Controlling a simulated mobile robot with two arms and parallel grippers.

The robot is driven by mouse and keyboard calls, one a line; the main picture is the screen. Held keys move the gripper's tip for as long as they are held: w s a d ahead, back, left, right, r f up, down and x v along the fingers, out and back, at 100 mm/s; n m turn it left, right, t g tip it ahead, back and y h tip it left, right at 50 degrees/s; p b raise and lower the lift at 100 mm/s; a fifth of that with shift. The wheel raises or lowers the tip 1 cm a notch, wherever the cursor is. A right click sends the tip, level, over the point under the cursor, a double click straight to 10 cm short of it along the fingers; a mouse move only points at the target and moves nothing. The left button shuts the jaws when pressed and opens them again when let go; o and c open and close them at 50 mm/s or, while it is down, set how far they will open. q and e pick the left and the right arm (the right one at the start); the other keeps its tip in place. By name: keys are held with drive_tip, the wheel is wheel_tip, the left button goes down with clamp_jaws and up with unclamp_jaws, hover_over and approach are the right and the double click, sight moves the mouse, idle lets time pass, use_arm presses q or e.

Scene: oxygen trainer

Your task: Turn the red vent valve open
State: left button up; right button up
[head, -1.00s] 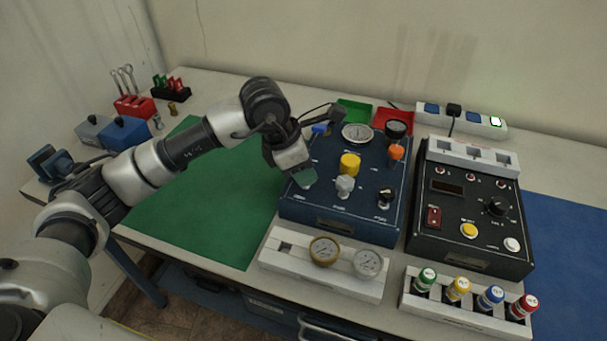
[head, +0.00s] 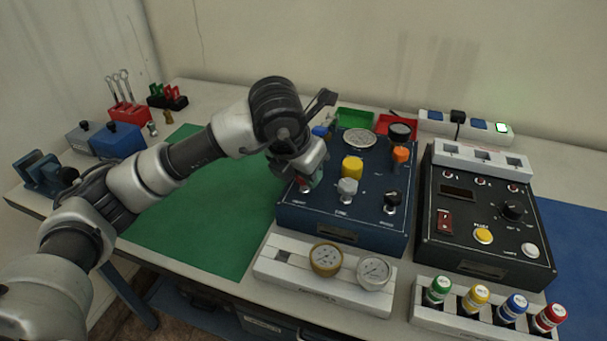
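The blue trainer panel (head: 338,225) stands on the bench with a yellow knob (head: 352,167), a grey knob (head: 347,190), a black knob (head: 393,201), an orange knob (head: 400,155) and a blue knob (head: 320,131). A small bit of red (head: 306,184) shows at the panel's front left, which looks like the red vent valve, mostly hidden by my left gripper. My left gripper (head: 308,177) points down right over it; its fingers are mostly hidden, so I cannot tell whether they are open or touch it. My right gripper is not in view.
A black control box (head: 470,255) stands right of the panel. A white gauge rack (head: 300,275) and a bottle rack (head: 455,318) stand in front. A round gauge (head: 360,139) sits on the panel. The green mat (head: 200,235) is clear on the left.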

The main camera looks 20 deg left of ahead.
use_arm(q)
drive_tip(key=shift+r, duration=0.1)
idle(0.5)
drive_tip(key=o, duration=0.9)
drive_tip(key=v, duration=1)
drive_tip(key=shift+s+r, duration=0.2)
drive_tip(key=shift+r, duration=0.1)
